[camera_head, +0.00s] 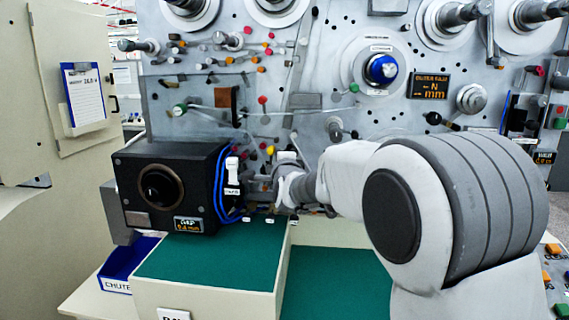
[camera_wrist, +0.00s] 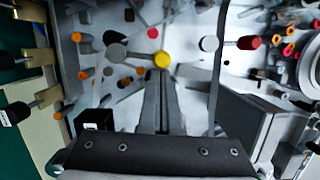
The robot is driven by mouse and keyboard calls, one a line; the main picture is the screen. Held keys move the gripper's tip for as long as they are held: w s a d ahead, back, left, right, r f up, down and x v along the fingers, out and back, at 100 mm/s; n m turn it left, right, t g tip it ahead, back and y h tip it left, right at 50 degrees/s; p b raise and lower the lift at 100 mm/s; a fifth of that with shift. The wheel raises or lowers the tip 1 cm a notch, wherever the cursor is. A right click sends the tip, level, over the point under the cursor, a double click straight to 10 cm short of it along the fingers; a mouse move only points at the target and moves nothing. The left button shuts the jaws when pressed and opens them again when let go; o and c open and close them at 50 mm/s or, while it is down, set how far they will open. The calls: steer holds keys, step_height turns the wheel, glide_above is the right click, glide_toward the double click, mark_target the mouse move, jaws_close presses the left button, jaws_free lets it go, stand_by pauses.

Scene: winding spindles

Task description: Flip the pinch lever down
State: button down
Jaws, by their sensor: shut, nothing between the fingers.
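A lever with a yellow ball knob (camera_wrist: 162,59) stands just beyond my fingertips in the wrist view; I take it for the pinch lever, though no label on it is readable. A grey arm with a round end runs left from the knob. The yellow knob (camera_head: 270,150) also shows in the head view, on the machine panel right of the black box. My gripper (camera_wrist: 161,78) is shut and empty, its fingers pointing at the knob. I cannot tell whether they touch it. In the head view my arm and the box's cables partly hide the gripper.
The black box (camera_head: 165,185) with a dial and blue cables stands close left of my gripper. The grey panel (camera_head: 300,65) carries several spindles, knobs and pegs. A red-ended peg (camera_wrist: 249,42) is to the right in the wrist view. The green worktop (camera_head: 215,262) below is clear.

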steer(key=a+n, duration=0.2)
steer(key=n, duration=0.1)
steer(key=shift+r+g+p, duration=0.4)
steer(key=shift+a, duration=0.35)
steer(key=shift+s, duration=0.15)
stand_by(0.4)
